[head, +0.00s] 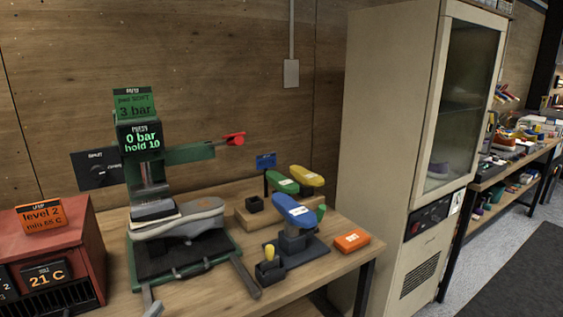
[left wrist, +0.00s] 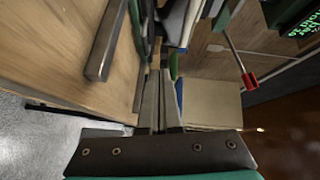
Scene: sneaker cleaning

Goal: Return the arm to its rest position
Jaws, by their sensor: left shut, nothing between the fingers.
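The press display reads 0 bar, hold 10. The fingertips look apart from the sneaker. The rest of the left arm is hidden below the head view. My right gripper is not in view.
A grey bar handle (head: 245,276) sticks out from the press front; it also shows in the left wrist view (left wrist: 105,40). A red heater box (head: 48,255) stands at left. Blue (head: 294,211), green and yellow insole-shaped pieces stand at right, beside an orange box (head: 351,241). A tall cabinet (head: 385,150) stands beyond.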

